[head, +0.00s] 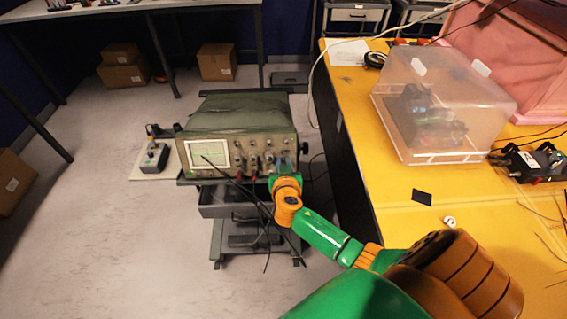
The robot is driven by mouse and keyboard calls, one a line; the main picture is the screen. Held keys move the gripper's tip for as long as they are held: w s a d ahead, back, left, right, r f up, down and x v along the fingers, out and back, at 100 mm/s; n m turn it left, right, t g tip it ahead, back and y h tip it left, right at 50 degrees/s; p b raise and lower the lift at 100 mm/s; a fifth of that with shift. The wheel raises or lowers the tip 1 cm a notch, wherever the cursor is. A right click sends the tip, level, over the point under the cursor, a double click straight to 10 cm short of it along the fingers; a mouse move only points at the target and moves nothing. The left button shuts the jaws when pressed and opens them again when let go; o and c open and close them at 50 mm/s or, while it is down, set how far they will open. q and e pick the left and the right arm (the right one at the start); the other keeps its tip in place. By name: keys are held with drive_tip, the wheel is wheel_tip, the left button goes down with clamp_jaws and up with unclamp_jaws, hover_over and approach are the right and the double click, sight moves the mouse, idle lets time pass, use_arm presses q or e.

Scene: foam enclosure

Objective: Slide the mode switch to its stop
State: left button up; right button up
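An oscilloscope (240,153) with a lit screen and several knobs faces me on a cart. My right arm, green and orange, reaches in from the lower right. My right gripper (284,165) is at the right end of the oscilloscope's front panel and covers part of it. Its fingers are too small to tell whether they are open or shut, or whether they touch the panel. I cannot make out the mode switch; it may be hidden by the gripper or too small to see. My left gripper is not in view.
Dark leads hang from the panel across the cart (216,228). A small control box (152,157) stands on a pale plate left of the oscilloscope. A yellow table (385,203) with a clear-covered case (440,105) is at right. The floor at left is largely clear.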

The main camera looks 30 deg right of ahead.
clamp_jaws()
drive_tip(key=shift+f, duration=0.1)
idle(1.2)
drive_tip(key=shift+s+d, duration=0.25)
drive_tip(key=shift+d, duration=0.1)
drive_tip(key=shift+o, duration=0.7)
unclamp_jaws()
drive_tip(key=v, duration=0.7)
